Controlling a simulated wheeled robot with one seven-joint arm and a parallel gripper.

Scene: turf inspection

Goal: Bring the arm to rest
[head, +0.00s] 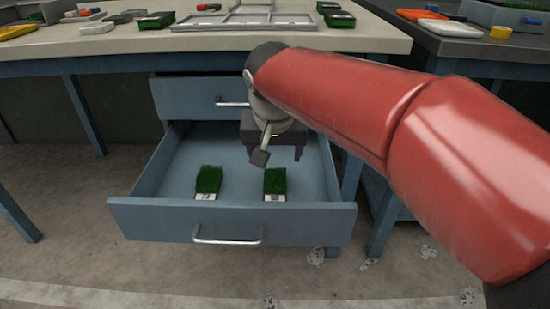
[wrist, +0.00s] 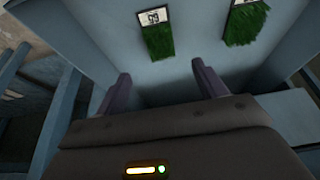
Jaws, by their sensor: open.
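My gripper (head: 284,152) is above the open lower drawer (head: 282,228) in the head view, at the end of my red arm. In the wrist view my gripper (wrist: 160,84) shows two dark fingers set well apart, with nothing between them. Two green turf pieces with white labels lie on the drawer floor: a left turf piece (head: 208,179) and a right turf piece (head: 275,181). In the wrist view one turf piece (wrist: 159,42) lies beyond the fingers, and the other turf piece (wrist: 243,24) is to its right. Both are apart from the fingers.
The upper drawer (head: 183,98) is shut. The worktop (head: 120,47) above holds a grey divided tray (head: 240,20), dark turf trays (head: 155,20) and several small items. A darker table (head: 455,42) stands at the right. The floor in front of the drawer is clear.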

